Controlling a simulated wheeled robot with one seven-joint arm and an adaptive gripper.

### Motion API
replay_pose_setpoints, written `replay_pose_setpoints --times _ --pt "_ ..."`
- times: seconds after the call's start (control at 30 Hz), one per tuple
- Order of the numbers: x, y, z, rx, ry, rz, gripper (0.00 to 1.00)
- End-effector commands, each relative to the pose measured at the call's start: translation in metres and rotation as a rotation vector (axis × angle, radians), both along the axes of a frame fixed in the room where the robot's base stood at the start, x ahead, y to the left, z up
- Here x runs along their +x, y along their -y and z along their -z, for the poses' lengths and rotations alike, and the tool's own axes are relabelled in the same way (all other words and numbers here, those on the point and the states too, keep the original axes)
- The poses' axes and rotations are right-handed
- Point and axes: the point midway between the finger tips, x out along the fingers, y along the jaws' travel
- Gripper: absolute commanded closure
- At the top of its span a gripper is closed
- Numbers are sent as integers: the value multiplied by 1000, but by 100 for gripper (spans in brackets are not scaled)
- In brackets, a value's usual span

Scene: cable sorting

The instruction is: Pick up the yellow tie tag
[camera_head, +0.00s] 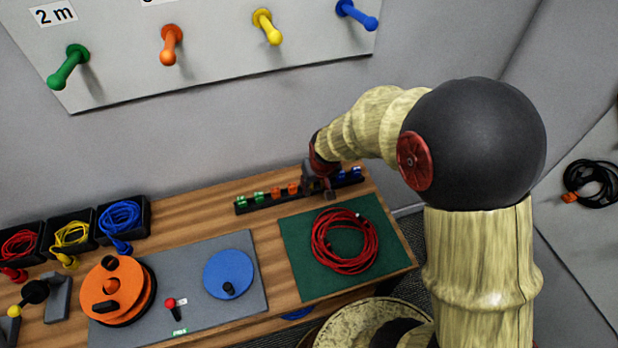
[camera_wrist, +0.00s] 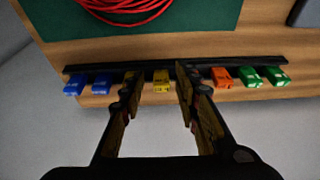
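A yellow tie tag (camera_wrist: 161,86) sits on a black rail (camera_wrist: 215,63) in the wrist view, between my two fingers. A second yellow tag (camera_wrist: 133,84) shows partly behind the left finger. My gripper (camera_wrist: 157,92) is open, with its fingers on either side of the middle yellow tag and nothing held. I cannot tell whether the fingertips touch anything. In the head view my gripper (camera_head: 322,190) is over the right half of the rail (camera_head: 240,208) and hides the yellow tags.
Blue tags (camera_wrist: 100,84) and orange (camera_wrist: 221,78) and green tags (camera_wrist: 251,77) flank the yellow ones closely. A coiled red cable (camera_head: 345,241) lies on a green mat (camera_head: 300,285) in front of the rail. A grey wall stands behind the table.

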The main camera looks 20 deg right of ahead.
Motion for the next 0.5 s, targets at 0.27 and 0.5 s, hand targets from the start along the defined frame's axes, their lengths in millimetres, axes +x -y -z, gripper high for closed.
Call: replay_pose_setpoints --times 0.27,0.5 --pt "26 0 -8 -2 83 -1 68" --pt "35 0 14 -2 84 -1 68"
